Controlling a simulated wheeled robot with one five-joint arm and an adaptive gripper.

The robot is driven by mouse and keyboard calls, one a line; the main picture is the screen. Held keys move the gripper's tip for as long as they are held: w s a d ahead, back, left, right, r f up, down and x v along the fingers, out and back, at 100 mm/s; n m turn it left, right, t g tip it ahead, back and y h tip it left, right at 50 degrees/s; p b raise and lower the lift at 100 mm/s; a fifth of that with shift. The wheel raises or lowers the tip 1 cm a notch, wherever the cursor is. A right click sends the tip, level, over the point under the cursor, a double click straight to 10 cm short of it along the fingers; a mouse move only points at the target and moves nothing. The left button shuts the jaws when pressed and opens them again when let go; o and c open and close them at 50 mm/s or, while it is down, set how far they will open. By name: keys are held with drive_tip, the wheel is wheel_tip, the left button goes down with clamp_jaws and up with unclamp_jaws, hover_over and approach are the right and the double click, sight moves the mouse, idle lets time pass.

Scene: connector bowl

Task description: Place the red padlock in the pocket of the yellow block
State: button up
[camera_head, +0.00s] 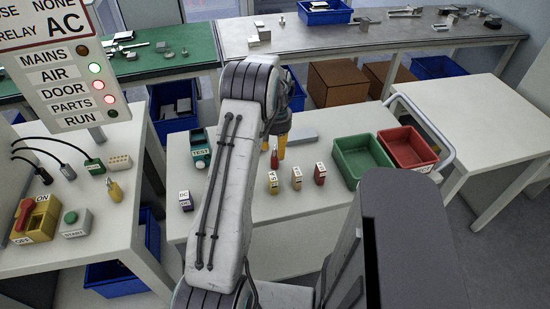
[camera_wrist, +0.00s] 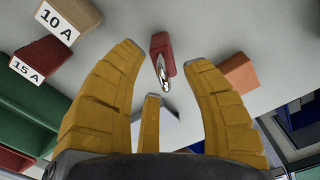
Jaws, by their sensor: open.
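The red padlock (camera_head: 274,160) stands on the middle table just in front of my gripper. In the wrist view the padlock (camera_wrist: 162,47) has a dark red body and a shiny metal shackle. It lies beyond and between my spread fingertips, with a visible gap to each finger. My gripper (camera_wrist: 165,65) is open and empty; its yellow fingers also show in the head view, partly behind my arm. A yellow block (camera_head: 40,222) with a red handle and ON and OFF labels is on the left bench. Its pocket cannot be made out.
An orange block (camera_wrist: 240,72) lies right of the padlock in the wrist view. A tan 10 A block (camera_head: 296,178) and red 15 A block (camera_head: 319,173) stand nearby. Green (camera_head: 362,160) and red (camera_head: 407,147) bins are to the right. A START button box (camera_head: 75,222) neighbours the yellow block.

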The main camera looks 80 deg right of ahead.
clamp_jaws()
idle(0.4)
